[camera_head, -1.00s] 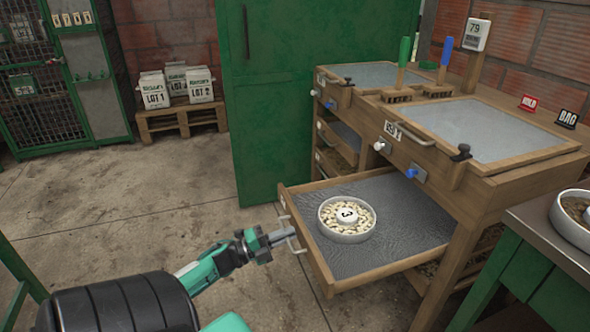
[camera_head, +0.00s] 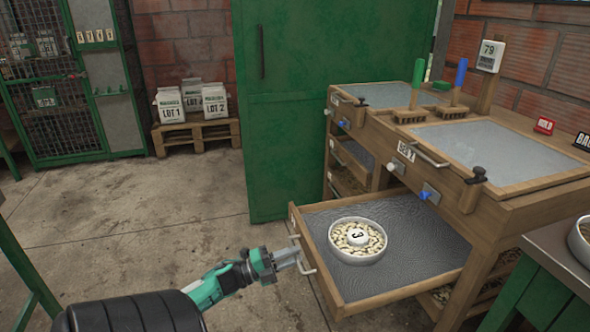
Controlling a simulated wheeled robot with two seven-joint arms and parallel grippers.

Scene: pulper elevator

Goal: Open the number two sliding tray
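A wooden sliding tray (camera_head: 400,222) with a grey mesh floor stands pulled out from under the near right bench. A white bowl (camera_head: 344,255) of pale beans sits in it, with a marker in the middle that looks like a 3. A metal handle (camera_head: 309,269) is on the tray's front. My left gripper (camera_head: 297,256) is at this handle, its two fingers apart with a gap between them. Whether they touch the handle is unclear. I cannot read a number on the tray's front. My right gripper is not in view.
The bench (camera_head: 470,185) has screened tops, and another with shelves stands behind it. A green cabinet (camera_head: 285,120) stands behind. A steel-topped green table (camera_head: 550,255) is at the right. Lot bags on a pallet (camera_head: 200,136) are at the back. The concrete floor left of the tray is clear.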

